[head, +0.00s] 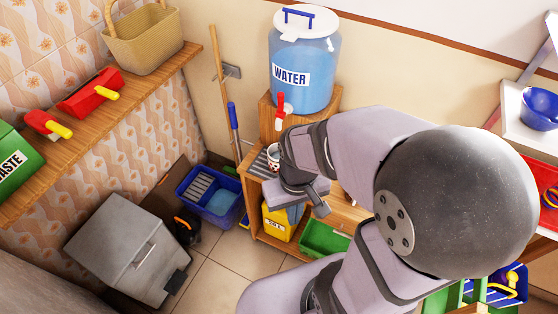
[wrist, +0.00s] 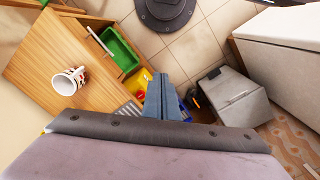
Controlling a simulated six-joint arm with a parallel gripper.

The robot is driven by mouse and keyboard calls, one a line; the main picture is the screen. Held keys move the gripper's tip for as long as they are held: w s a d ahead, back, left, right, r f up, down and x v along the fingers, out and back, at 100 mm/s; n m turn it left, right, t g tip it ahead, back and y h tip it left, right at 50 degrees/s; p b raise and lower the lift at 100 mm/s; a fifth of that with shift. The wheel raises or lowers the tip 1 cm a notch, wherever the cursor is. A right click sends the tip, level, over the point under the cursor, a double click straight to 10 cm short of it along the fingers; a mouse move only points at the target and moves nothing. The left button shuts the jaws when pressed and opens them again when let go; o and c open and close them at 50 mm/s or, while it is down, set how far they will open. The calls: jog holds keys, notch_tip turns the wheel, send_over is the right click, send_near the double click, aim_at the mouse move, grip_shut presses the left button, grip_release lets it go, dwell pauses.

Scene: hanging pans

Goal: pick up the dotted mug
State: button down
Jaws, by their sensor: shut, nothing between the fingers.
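The mug, white with dark and reddish marks, is on the wooden cabinet top (wrist: 35,75) at the left of the wrist view (wrist: 67,82).
A blue water jug (head: 303,70) with a red tap (head: 281,108) stands on a wooden block behind the mug. Green (head: 322,239) and yellow (head: 279,222) bins sit low in the cabinet. A grey box (head: 130,248) and a blue bucket (head: 207,195) stand on the floor.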

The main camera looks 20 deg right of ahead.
jog(key=c, duration=2.4)
grip_release()
jog(key=shift+c, duration=0.2)
jog(key=o, duration=1.9)
